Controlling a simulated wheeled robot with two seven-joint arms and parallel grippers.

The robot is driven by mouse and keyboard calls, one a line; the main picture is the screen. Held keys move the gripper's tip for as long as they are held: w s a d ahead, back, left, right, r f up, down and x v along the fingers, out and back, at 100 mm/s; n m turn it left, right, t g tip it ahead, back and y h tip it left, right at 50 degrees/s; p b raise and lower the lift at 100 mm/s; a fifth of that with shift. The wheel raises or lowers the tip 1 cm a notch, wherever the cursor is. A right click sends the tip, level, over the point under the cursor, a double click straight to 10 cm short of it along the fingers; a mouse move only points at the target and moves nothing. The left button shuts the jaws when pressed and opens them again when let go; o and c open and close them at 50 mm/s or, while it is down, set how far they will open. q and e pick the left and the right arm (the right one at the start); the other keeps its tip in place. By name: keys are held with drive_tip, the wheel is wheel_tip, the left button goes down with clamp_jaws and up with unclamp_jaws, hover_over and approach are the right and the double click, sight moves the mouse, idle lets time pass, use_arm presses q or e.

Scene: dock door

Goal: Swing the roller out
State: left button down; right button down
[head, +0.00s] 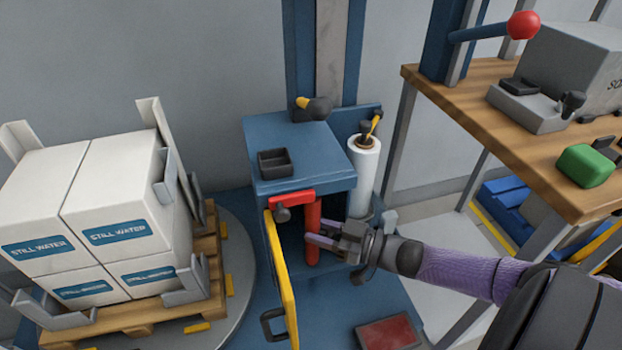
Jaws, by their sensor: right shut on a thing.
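A blue wrapper carriage (290,150) stands in the middle of the head view, with a dark opening in its lower front. A red upright roller (313,218) stands in this opening. My right gripper (318,237) comes in from the right and is shut on the red roller at about its middle. Its fingers partly cover the roller. A yellow door (280,280) with a black handle (272,322) stands swung open on the left of the opening. A red latch (293,198) sits above the opening. My left gripper is out of view.
A white film roll (362,176) stands right of the carriage. White boxes (115,205) sit on a wooden pallet (135,318) on the grey turntable (240,265) at left. A wooden bench (470,110) stands at upper right. A red pad (388,332) lies on the base below my right arm.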

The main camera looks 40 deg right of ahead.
drive_tip(key=shift+s+d+n+g+y+b, duration=0.2)
drive_tip(key=shift+n+g+y+b, duration=0.15)
drive_tip(key=shift+y, duration=0.2)
drive_tip(key=shift+s+d+n+g+y+b, duration=0.15)
drive_tip(key=shift+s+n+g+y+b, duration=0.1)
drive_tip(key=shift+n+y, duration=0.25)
drive_tip(key=shift+c, duration=2.2)
unclamp_jaws()
drive_tip(key=shift+r, duration=0.1)
